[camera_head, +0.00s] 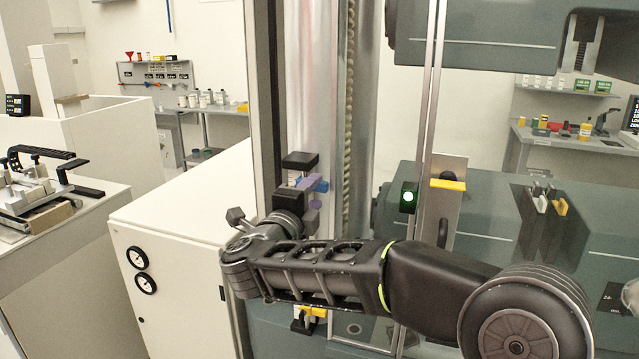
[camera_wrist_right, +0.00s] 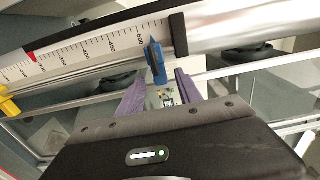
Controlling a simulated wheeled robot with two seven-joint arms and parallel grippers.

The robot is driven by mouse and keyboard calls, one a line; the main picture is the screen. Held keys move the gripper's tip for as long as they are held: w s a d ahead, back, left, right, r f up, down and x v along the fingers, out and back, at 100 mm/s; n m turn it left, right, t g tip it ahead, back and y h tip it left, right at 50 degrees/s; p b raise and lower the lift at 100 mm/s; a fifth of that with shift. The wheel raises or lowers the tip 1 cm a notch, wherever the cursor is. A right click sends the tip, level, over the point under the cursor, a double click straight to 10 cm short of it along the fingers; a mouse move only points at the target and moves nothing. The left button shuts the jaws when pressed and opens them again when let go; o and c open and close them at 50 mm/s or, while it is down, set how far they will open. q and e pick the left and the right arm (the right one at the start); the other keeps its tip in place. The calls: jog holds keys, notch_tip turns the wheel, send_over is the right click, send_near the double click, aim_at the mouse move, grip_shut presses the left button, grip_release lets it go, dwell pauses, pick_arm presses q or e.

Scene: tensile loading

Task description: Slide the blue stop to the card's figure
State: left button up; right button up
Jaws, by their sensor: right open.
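The blue stop (camera_wrist_right: 156,60) sits on a rail beside a white scale (camera_wrist_right: 88,50), near the scale's high-number end. In the head view the blue stop (camera_head: 321,186) is partly hidden by my gripper. My right gripper (camera_wrist_right: 161,80) is open, with one purple finger on each side of the blue stop's lower end. I cannot tell whether the fingers touch it. In the head view the right gripper (camera_head: 312,194) is beside the tall column. A small dark marking (camera_head: 612,297) shows at the right on the grey machine; its figure is unreadable.
A red pointer mark (camera_wrist_right: 32,57) is on the scale, with a yellow piece (camera_wrist_right: 8,103) farther left. A dark end block (camera_wrist_right: 178,34) closes the rail near the blue stop. A white cabinet with gauges (camera_head: 180,235) stands left of the column.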

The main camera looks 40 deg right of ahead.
aim_at(318, 189)
jog(key=p+x, duration=0.1)
jog(key=x, duration=0.3)
jog(key=shift+d, duration=0.1)
jog(key=shift+c, duration=0.5)
grip_shut()
dwell(0.9)
